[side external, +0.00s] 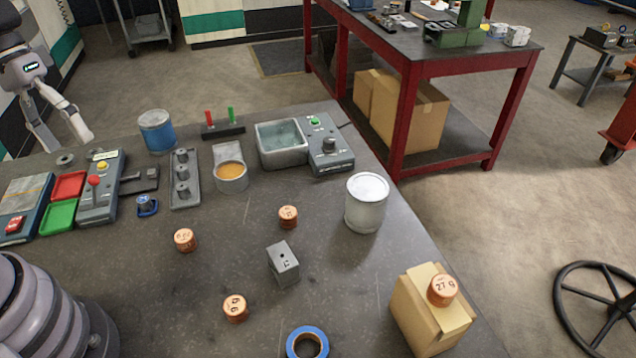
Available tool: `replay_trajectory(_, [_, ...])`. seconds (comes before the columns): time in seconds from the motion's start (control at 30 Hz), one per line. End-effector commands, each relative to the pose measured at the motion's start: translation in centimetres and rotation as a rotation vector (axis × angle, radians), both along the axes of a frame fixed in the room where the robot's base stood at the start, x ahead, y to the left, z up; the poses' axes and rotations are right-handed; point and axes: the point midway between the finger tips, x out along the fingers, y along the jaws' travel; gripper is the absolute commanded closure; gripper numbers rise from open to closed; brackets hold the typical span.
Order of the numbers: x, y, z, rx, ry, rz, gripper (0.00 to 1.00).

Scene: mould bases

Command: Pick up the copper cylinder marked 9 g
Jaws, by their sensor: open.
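Several short copper cylinders are in view. One copper cylinder (235,308) stands on the table at the front; its top mark is turned and looks like a single digit with a g, perhaps 9 g. A second copper cylinder (185,240) stands further left, and a third copper cylinder (288,217) stands near the middle; their marks are too small to read surely. A copper cylinder marked 27 g (442,290) sits on a cardboard box at the right.
A grey block (283,264) stands between the cylinders. A blue tape roll (307,343), the cardboard box (410,312) and a white-topped can (367,202) stand nearby. Trays, devices and a blue can (157,131) line the back.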

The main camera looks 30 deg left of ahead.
Motion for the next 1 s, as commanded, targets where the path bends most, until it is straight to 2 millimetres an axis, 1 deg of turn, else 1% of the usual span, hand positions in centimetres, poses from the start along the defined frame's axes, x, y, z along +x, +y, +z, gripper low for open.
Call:
replay_trajectory(0.03, [0.5, -0.5, -1.6, -0.064, 0.093, 0.039, 0.27])
replay_trajectory(0.2, [2.3, -2.1, -6.0, -0.278, 0.329, 0.197, 0.27])
replay_trajectory(0.37, [3.7, -3.1, -10.7, -0.463, 0.521, 0.391, 0.27])
replay_trajectory(0.4, [4.0, -3.3, -12.0, -0.503, 0.565, 0.446, 0.27])
replay_trajectory(0.47, [4.3, -3.5, -14.0, -0.562, 0.626, 0.533, 0.27])
replay_trajectory(0.5, [4.5, -3.6, -15.4, -0.598, 0.667, 0.593, 0.27])
replay_trajectory(0.57, [4.5, -3.8, -17.6, -0.645, 0.722, 0.686, 0.27])
replay_trajectory(0.6, [4.5, -3.9, -19.1, -0.672, 0.757, 0.751, 0.27])
replay_trajectory(0.7, [4.0, -4.1, -22.5, -0.722, 0.832, 0.898, 0.27])
replay_trajectory(0.8, [3.2, -4.3, -25.2, -0.748, 0.884, 1.014, 0.27])
replay_trajectory(0.9, [2.6, -4.4, -27.0, -0.757, 0.917, 1.091, 0.27])
replay_trajectory(1.0, [2.2, -4.7, -27.9, -0.76, 0.93, 1.127, 0.27])
